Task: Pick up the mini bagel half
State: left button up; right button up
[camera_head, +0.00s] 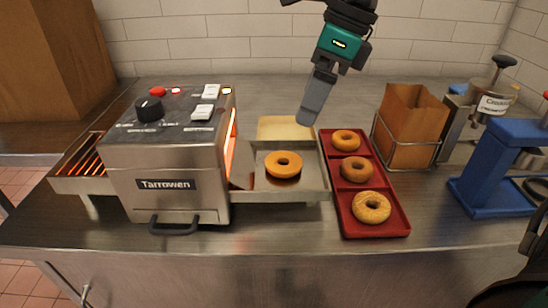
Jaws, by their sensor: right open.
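An orange-brown bagel piece (283,165), flat and ring-shaped, lies in the metal outlet tray (308,194) at the right side of the toaster. Three more ring-shaped bagels lie in a row in the red tray: a back one (346,141), a middle one (356,170) and a front, speckled one (371,208). I cannot tell for sure which are halves. My right gripper (309,112) reaches down from the top, above and behind the outlet tray. It is open and holds nothing; its fingers overlap in this view. My left gripper is not in view.
The steel toaster (168,182) stands left of the outlet tray. The red tray (392,231) lies just right of it. Farther right are a brown paper bag (412,125) in a wire holder and a blue stand (500,175). The counter's front strip is clear.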

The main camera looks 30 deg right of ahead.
send_near(287, 154)
jog(key=shift+s+a+f+n+h+b, duration=0.15)
jog(key=shift+s+a+f+h+b, duration=0.05)
jog(key=shift+a+f, duration=0.35)
jog(key=shift+s+a+f+n+h+b, duration=0.15)
jog(key=shift+a+f+h+b, duration=0.05)
jog(key=shift+a+f, duration=0.55)
jog(key=shift+f, duration=0.35)
jog(key=x, duration=0.4)
jog(key=shift+a+f, duration=0.25)
jog(key=shift+a, duration=0.05)
jog(key=shift+c, duration=0.5)
jog(key=c, duration=1)
jog(key=shift+o, duration=0.2)
jog(key=shift+r, duration=0.15)
